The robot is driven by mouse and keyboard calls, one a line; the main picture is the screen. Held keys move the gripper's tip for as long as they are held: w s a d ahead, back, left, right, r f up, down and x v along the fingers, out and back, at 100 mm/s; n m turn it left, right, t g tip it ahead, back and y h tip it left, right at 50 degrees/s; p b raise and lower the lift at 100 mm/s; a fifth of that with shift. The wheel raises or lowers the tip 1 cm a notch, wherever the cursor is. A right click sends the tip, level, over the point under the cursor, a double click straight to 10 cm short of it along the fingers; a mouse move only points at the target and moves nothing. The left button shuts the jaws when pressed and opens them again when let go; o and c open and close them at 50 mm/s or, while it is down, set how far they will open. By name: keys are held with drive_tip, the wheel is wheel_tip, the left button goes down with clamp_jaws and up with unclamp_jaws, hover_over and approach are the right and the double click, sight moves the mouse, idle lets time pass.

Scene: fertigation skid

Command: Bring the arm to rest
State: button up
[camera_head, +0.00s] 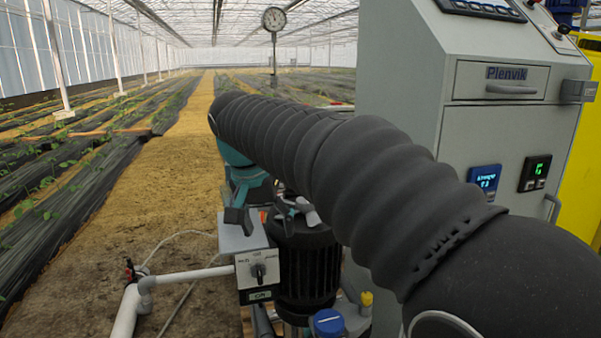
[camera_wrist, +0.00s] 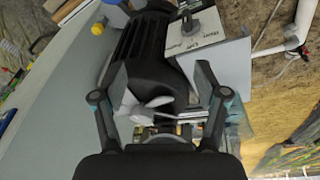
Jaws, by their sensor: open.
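My arm, in a black ribbed sleeve, reaches across the head view from the lower right to the upper middle. My gripper (camera_head: 258,215) hangs down from its teal wrist, above the pump area. In the wrist view my gripper (camera_wrist: 161,75) has its two fingers spread wide apart, so it is open. A pale grey lever-like part (camera_wrist: 148,106) shows between and below the fingertips; I cannot tell whether it touches them. Nothing is clearly held. The sleeve hides part of the pump and cabinet.
A dark finned pump motor (camera_head: 308,268) stands under my arm, beside a grey selector box (camera_head: 258,273) with a knob. White piping (camera_head: 190,275) runs left. A grey cabinet (camera_head: 395,85) stands right, close to my arm. The sandy aisle (camera_head: 160,180) at left is mostly open.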

drive_tip(key=s+d+f+n+t+y, duration=0.1)
drive_tip(key=s+d+f, duration=0.5)
drive_tip(key=s+d, duration=0.5)
drive_tip(key=s+d+f+n+t, duration=0.1)
drive_tip(key=s+d+f+t, duration=0.1)
drive_tip(key=s+d+f, duration=0.5)
drive_tip(key=s+d, duration=0.4)
drive_tip(key=shift+s+y, duration=0.15)
drive_tip(key=shift+y, duration=0.25)
